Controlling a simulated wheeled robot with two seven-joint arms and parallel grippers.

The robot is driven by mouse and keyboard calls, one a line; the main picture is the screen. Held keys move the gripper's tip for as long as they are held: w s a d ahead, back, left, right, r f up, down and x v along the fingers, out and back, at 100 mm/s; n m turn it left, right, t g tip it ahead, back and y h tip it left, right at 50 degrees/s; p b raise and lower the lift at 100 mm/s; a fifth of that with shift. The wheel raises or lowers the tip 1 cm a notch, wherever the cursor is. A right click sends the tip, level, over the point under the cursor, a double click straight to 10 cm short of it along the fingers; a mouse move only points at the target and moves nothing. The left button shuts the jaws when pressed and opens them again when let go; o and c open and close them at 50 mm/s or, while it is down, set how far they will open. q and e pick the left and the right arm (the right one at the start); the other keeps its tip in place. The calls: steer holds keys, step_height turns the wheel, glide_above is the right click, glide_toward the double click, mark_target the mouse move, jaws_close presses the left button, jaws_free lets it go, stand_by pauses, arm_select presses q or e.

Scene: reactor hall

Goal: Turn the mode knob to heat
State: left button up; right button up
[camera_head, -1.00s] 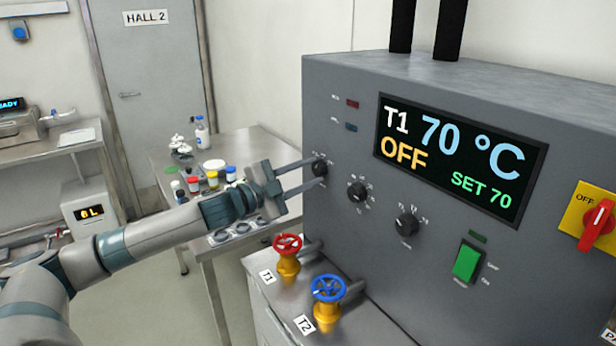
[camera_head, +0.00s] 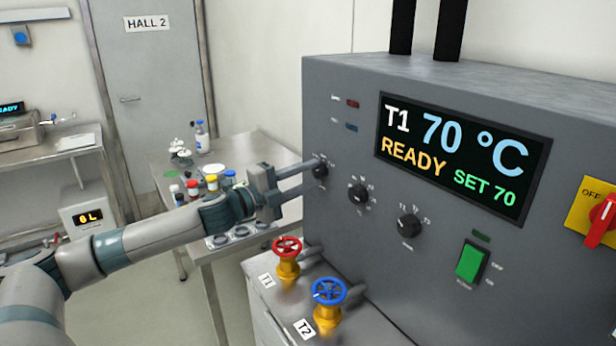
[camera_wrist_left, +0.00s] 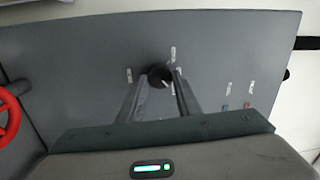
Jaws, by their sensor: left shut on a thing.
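The mode knob (camera_head: 321,171) is the small black knob at the left end of the grey control panel (camera_head: 335,225). My left gripper (camera_head: 314,167) reaches in from the left and is shut on it. In the left wrist view the knob (camera_wrist_left: 158,73) sits between the fingertips of the gripper (camera_wrist_left: 158,84), with small labels around it that are too blurred to read. The display (camera_head: 455,160) reads T1, 70 °C, READY and SET 70. The knob's pointer is not clear. My right gripper is not in view.
Two more black knobs (camera_head: 358,193) (camera_head: 409,225) and a green switch (camera_head: 472,262) are on the panel. Red (camera_head: 287,249) and blue (camera_head: 328,291) valve wheels stand below my left arm. A table (camera_head: 250,150) with bottles and jars is behind the arm.

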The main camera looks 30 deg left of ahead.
arm_select(q)
steer(key=o, duration=1.1)
steer(key=shift+c, duration=0.2)
steer(key=shift+s, duration=0.1)
